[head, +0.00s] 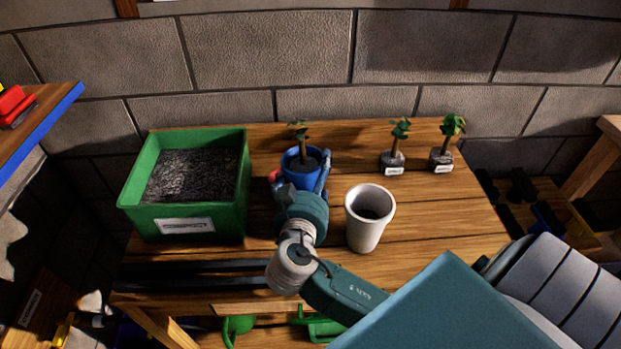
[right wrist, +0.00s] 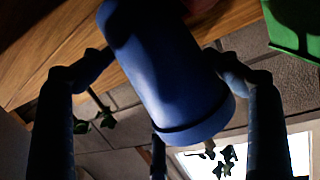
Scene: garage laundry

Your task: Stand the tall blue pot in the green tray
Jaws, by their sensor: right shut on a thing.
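The tall blue pot (head: 290,157) holds a small leafy plant and stands about upright near the back middle of the table in the head view. My right gripper (head: 304,181) is shut on its sides. The right wrist view shows the blue pot (right wrist: 165,75) between the fingers. I cannot tell whether its base touches the table. The green tray (head: 184,224) is a deep box with dark soil-like fill and a white label, left of the pot. Part of it shows in the right wrist view (right wrist: 290,22). My left gripper is not in view.
A white cup (head: 364,232) stands just right of my gripper. Two small potted seedlings (head: 393,163) (head: 442,160) stand at the back right. Something red (head: 274,176) shows beside the blue pot, partly hidden. A block wall (head: 320,60) rises behind the table. The table's right front is clear.

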